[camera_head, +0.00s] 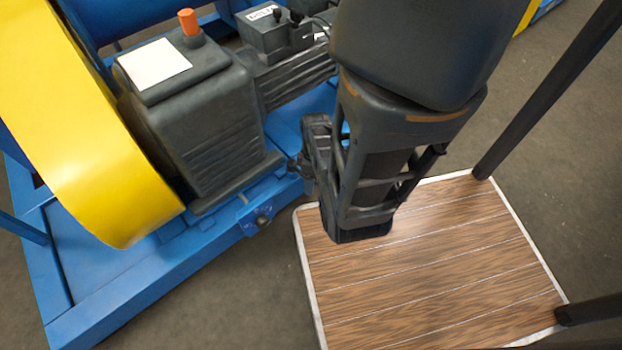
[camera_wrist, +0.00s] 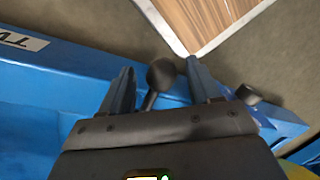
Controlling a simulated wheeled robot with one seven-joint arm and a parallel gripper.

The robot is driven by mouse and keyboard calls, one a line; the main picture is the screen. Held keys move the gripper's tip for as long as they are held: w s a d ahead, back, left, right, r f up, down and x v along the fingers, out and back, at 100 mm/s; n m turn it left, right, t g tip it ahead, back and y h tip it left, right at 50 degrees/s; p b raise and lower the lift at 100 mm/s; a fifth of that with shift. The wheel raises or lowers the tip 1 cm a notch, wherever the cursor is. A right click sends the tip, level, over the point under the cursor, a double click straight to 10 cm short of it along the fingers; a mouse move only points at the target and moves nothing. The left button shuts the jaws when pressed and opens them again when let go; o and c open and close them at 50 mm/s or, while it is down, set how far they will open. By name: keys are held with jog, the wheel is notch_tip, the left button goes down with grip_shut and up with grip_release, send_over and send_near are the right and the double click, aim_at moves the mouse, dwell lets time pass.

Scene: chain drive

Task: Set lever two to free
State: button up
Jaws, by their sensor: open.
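A lever with a dark round knob (camera_wrist: 161,74) and a short thin stem stands over the blue frame in the wrist view. My gripper (camera_wrist: 160,65) is open, with one finger on each side of the knob. The knob lies between the fingers in the picture; I cannot tell its depth, and no contact shows. A second dark knob (camera_wrist: 247,94) is just right of the right finger. I cannot tell from a label which lever is number two. In the head view my arm hides the levers, and my fingertips cannot be made out.
The blue frame (camera_head: 110,303) carries a dark motor housing (camera_head: 200,115) and a yellow guard (camera_head: 75,130). A wooden-topped platform (camera_head: 430,270) with dark posts stands to the right. A partly cropped white label (camera_wrist: 22,39) is on the frame. Open floor shows in front.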

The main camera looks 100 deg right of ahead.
notch_tip(320, 180, up, 8)
jog(key=d+p, duration=0.1)
jog(key=p, duration=0.2)
jog(key=shift+s+d+f, duration=0.15)
jog(key=shift+s+f, duration=0.05)
jog(key=shift+s, duration=0.15)
dwell(0.3)
